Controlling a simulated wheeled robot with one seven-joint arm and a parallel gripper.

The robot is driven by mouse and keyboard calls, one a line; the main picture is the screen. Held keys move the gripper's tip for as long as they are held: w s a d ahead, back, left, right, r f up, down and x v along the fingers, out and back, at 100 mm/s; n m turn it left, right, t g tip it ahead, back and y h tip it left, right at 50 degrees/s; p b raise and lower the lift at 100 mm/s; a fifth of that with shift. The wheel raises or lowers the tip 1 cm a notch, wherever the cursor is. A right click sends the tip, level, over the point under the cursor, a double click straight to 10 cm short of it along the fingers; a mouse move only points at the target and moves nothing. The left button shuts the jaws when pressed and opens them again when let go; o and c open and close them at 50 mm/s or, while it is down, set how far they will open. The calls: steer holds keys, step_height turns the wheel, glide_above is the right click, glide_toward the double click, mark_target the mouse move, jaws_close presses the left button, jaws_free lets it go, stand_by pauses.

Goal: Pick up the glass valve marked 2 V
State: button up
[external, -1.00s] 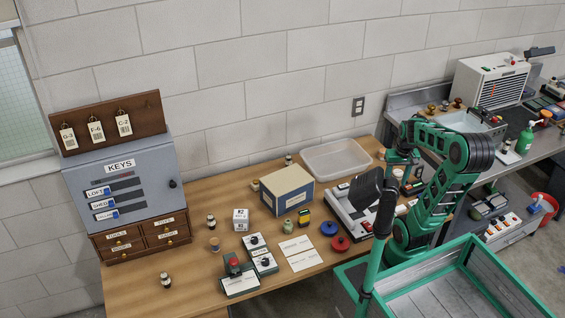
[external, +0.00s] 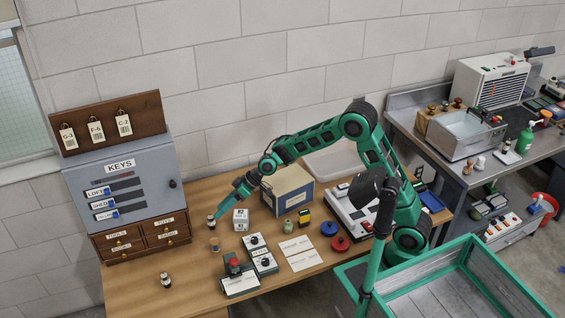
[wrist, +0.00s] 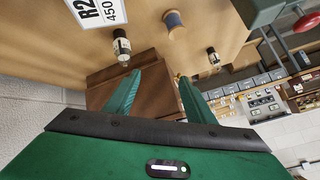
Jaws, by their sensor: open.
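Two small dark-capped glass valves stand on the wooden table. One valve (external: 212,222) is left of the white box, right by my gripper's tip; in the wrist view this valve (wrist: 122,46) is just beyond the left finger. The other valve (external: 165,281) stands nearer the table's front left; it shows in the wrist view (wrist: 213,59) right of the fingers. Their markings are too small to read, so I cannot tell which is 2 V. My gripper (external: 219,211) is open and empty; its green fingers (wrist: 160,76) are spread, with nothing between them.
A white box (external: 241,219) and a spool (external: 214,245) stand close to the nearer valve. The grey key cabinet (external: 130,185) with wooden drawers is to the left. A blue-and-tan box (external: 287,195) lies beneath my arm. The table's front left is mostly clear.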

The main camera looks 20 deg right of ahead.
steer(key=s+a+f+n+g+y, duration=0.1)
steer(key=s+a+f, duration=0.15)
steer(key=a, duration=0.35)
steer(key=s+a+f+n+y, duration=0.1)
steer(key=s+a+n, duration=0.1)
steer(key=s+a, duration=0.3)
steer(key=n+y, duration=0.2)
steer(key=n, duration=0.2)
glide_toward(165, 279)
steer(key=shift+g, duration=0.3)
steer(key=w+a, duration=0.1)
steer(key=w+a+f, duration=0.1)
steer(key=a, duration=0.1)
steer(key=shift+w+a, duration=0.1)
steer(key=shift+w, duration=0.1)
steer(key=x, duration=0.4)
steer(key=shift+a+f, duration=0.15)
steer(key=shift+f, duration=0.05)
steer(key=shift+s+x, duration=0.15)
steer(key=shift+x, duration=1.4)
steer(key=shift+s+x, duration=0.2)
steer(key=shift+x, duration=1.35)
steer(key=shift+f, duration=0.1)
steer(key=shift+c, duration=0.4)
steer(key=c, duration=1)
